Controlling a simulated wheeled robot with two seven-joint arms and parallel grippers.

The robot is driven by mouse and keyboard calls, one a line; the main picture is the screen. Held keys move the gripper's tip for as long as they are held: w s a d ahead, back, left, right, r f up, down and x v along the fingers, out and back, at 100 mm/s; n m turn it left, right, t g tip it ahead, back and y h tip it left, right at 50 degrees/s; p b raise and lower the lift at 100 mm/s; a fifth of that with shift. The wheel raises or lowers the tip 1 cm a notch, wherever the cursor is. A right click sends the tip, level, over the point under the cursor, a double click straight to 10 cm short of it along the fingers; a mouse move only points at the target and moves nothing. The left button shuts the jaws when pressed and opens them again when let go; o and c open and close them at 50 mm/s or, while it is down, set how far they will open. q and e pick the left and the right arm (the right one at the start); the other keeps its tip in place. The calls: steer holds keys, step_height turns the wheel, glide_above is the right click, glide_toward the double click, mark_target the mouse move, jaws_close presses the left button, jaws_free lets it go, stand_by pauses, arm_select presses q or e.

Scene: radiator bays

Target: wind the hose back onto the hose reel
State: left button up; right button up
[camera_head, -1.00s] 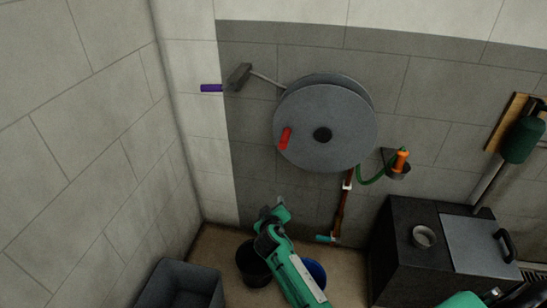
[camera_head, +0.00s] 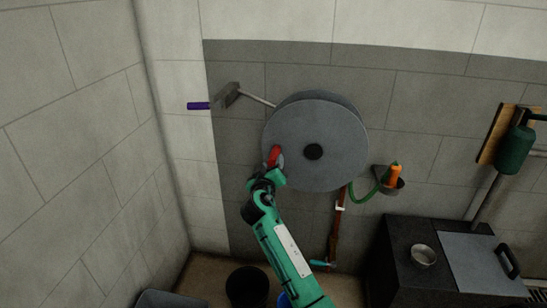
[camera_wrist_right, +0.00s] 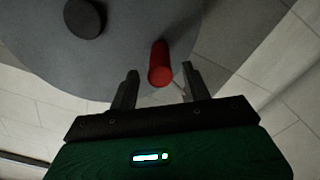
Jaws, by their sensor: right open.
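The hose reel (camera_head: 325,135) is a large grey disc on the wall with a dark hub. Its red crank handle (camera_head: 275,155) sticks out near the left rim. The green hose (camera_head: 364,195) hangs in a short loop from the reel's lower right to an orange nozzle (camera_head: 395,174) in a wall cup. My right gripper (camera_head: 273,168) is open at the handle. In the right wrist view, the red handle (camera_wrist_right: 160,65) points at me between the spread fingertips (camera_wrist_right: 159,80), with a gap on both sides. My left gripper is out of view.
A purple-handled brush or hammer-like tool (camera_head: 228,95) is on the wall left of the reel. A pipe with a teal tap (camera_head: 322,264) runs below it. A dark bucket (camera_head: 247,286) stands on the floor. A dark cabinet (camera_head: 400,262) with a metal bowl (camera_head: 423,255) is at right.

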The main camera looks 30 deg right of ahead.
mark_target(274, 157)
steer(key=shift+x, duration=2.4)
jaws_close()
